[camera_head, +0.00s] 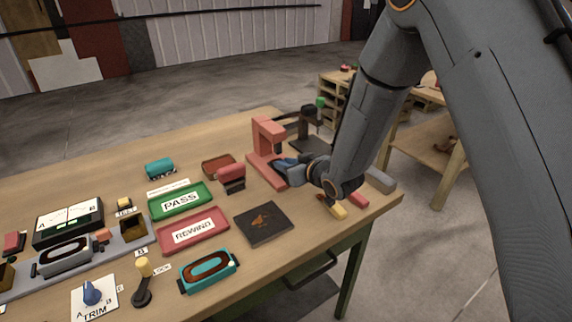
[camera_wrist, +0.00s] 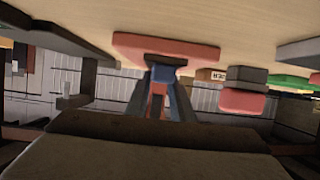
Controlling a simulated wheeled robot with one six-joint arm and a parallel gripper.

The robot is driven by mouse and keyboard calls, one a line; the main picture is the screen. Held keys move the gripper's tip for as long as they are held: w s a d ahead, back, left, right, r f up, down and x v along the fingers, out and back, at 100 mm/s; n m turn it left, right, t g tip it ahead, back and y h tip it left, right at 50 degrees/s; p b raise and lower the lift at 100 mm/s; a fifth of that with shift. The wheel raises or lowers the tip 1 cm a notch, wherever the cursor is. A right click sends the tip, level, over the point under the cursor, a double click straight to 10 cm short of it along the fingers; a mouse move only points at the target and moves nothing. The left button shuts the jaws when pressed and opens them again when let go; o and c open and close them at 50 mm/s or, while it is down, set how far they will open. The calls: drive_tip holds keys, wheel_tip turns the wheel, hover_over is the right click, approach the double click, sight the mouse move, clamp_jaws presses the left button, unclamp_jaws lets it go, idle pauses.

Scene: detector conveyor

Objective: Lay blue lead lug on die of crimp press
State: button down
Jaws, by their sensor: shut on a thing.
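The red crimp press (camera_head: 266,135) stands near the far right part of the bench as an upright C-shaped frame on a red base. Its red base (camera_wrist: 190,50) also shows in the wrist view, with a dark part near the fingertips that may be the die. My gripper (camera_head: 287,167) is at the press opening, at its right side. In the wrist view my gripper (camera_wrist: 163,78) is shut on the blue lug (camera_wrist: 163,71), right against the press base in the picture. I cannot tell whether the lug touches the die. In the head view the lug is hard to separate from the bluish fingers.
A red-and-dark block (camera_head: 231,175) stands left of the press. The green PASS tray (camera_head: 204,208), red REWIND tray (camera_head: 164,240) and dark mat (camera_head: 246,234) lie nearer. A dark stand (camera_head: 305,122) is behind the press. A yellow piece (camera_head: 338,211) lies below my wrist.

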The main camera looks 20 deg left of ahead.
drive_tip(key=c, duration=1.5)
unclamp_jaws()
drive_tip(key=shift+o, duration=0.2)
